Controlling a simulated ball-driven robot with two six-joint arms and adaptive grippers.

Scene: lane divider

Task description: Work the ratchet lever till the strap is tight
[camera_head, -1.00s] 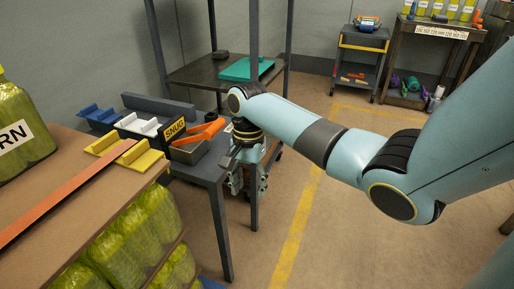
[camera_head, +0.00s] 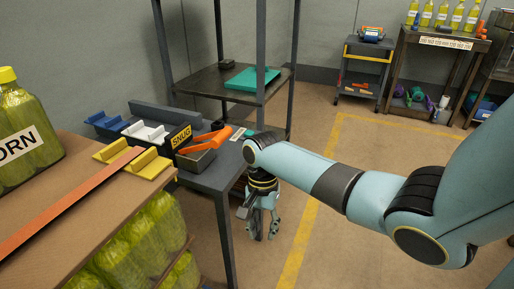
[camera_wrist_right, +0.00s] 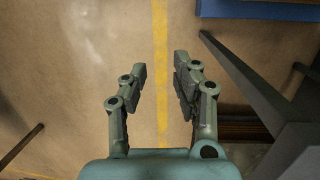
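The ratchet lever with its orange handle (camera_head: 219,139) sits on the small dark table, above a grey ratchet body (camera_head: 196,159). A black and yellow SNUG sign (camera_head: 181,137) stands just left of it. The orange strap (camera_head: 66,205) runs along the wooden top through yellow guides (camera_head: 148,164). My right gripper (camera_head: 264,226) hangs pointing down beside the table's right edge, apart from the lever. In the right wrist view my right gripper (camera_wrist_right: 160,82) has its fingers spread with nothing between them, over the floor. My left gripper is not in view.
A dark table leg (camera_head: 224,240) stands close left of my right gripper. A shelf rack with a teal tray (camera_head: 252,79) is behind. Yellow bottles (camera_head: 28,135) stand at left. The floor (camera_head: 350,215) to the right is clear, with a yellow line.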

